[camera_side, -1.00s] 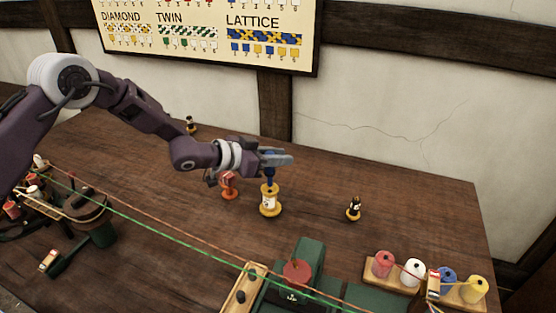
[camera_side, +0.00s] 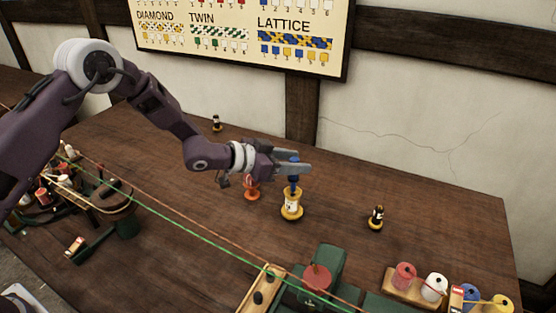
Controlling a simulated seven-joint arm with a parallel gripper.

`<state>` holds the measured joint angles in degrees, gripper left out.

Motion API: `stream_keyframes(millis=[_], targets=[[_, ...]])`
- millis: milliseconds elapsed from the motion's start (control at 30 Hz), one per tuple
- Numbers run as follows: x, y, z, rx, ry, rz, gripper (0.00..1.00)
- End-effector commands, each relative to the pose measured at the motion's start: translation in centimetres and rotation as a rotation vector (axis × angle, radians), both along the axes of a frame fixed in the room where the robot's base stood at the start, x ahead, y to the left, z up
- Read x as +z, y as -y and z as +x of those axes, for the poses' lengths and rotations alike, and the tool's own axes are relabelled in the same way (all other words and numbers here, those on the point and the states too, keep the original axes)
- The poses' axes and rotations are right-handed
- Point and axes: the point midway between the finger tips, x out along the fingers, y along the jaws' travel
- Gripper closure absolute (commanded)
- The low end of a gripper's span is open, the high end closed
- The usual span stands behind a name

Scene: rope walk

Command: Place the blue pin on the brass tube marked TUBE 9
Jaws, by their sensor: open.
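The blue pin (camera_side: 294,187) stands upright on a yellow, brass-coloured tube (camera_side: 291,207) with a white label; the label's writing is too small to read. My gripper (camera_side: 296,168) is open around the pin's upper part, with its fingers pointing right. The pin's top shows just above the fingers and its lower part shows below them. The fingers hide part of the pin. I cannot tell whether they touch it.
An orange stand (camera_side: 252,190) is just left of the tube. A dark bottle-like piece on a yellow base (camera_side: 376,218) stands to the right, another (camera_side: 216,123) at the back. Green and orange cords cross in front. Coloured spools (camera_side: 436,287) are front right. Bare table lies between.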

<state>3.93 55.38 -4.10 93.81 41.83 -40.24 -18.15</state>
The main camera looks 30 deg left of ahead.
Motion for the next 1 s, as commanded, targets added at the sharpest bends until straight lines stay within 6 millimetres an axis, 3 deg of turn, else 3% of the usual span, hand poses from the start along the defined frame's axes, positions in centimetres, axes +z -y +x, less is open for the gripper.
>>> stream_keyframes(millis=[200, 400, 767, 833, 900, 1000], targets=[[2.1, -2.9, -3.9, 0.002, 0.000, 0.000, 0.56], [3.3, -4.6, -6.4, 0.001, 0.000, 0.000, 0.56], [3.7, -5.0, -6.8, 0.005, 0.001, 0.007, 0.56], [5.1, -5.9, -6.8, 0.038, -0.002, 0.046, 0.56], [7.7, -7.9, -7.3, 0.116, -0.018, 0.121, 0.56], [12.6, -12.0, -10.3, 0.281, -0.080, 0.239, 0.56]])
